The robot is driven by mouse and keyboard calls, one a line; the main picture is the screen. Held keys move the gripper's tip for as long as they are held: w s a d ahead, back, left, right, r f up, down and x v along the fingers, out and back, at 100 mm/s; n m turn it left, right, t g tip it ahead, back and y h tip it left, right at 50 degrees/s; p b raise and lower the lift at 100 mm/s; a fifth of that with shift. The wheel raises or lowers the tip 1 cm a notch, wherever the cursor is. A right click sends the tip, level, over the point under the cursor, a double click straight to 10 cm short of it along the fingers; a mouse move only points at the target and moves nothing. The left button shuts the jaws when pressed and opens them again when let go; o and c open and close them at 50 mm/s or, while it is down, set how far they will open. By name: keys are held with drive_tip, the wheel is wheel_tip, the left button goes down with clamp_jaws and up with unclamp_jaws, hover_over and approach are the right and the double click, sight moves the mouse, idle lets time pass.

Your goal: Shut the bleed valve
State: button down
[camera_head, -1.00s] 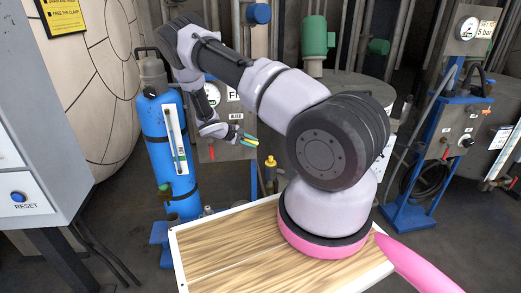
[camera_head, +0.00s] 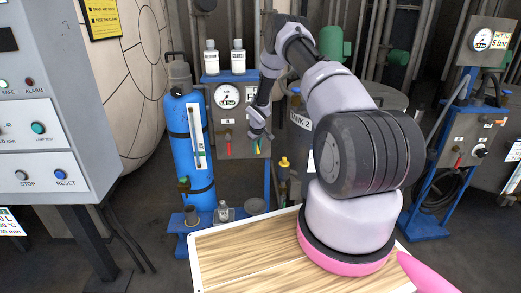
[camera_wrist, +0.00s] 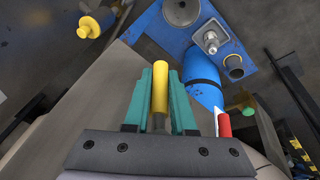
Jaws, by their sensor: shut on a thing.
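The bleed valve's yellow handle (camera_wrist: 160,88) lies lengthwise between the teal fingers of my gripper (camera_wrist: 159,100) in the wrist view. My gripper is shut on it. In the head view my gripper (camera_head: 260,146) is at the lower right of the grey gauge panel (camera_head: 238,148), its fingers pointing down, with a little yellow showing between them. The valve's pivot and label are hidden behind my gripper and wrist. A red handle (camera_head: 228,147) hangs down just left of it; this also shows in the wrist view (camera_wrist: 224,125), apart from my fingers.
A blue cylinder (camera_head: 190,150) stands left of the panel. Two white bottles (camera_head: 211,59) stand above the panel. A yellow-capped fitting (camera_head: 284,162) is close to the right of my gripper.

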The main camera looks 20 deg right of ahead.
drive_tip(key=shift+w+a+t+y, duration=0.2)
drive_tip(key=shift+a+y, duration=0.15)
drive_tip(key=shift+y, duration=0.25)
drive_tip(key=shift+w+a+t+y, duration=0.1)
drive_tip(key=shift+a+t+y, duration=0.15)
drive_tip(key=shift+y, duration=0.35)
drive_tip(key=shift+a, duration=0.15)
drive_tip(key=shift+s, duration=0.1)
drive_tip(key=c, duration=0.8)
unclamp_jaws()
drive_tip(key=shift+f, duration=0.1)
drive_tip(key=shift+o, duration=0.2)
drive_tip(key=v, duration=1)
drive_tip(key=shift+r, duration=0.35)
drive_tip(key=shift+s, duration=0.1)
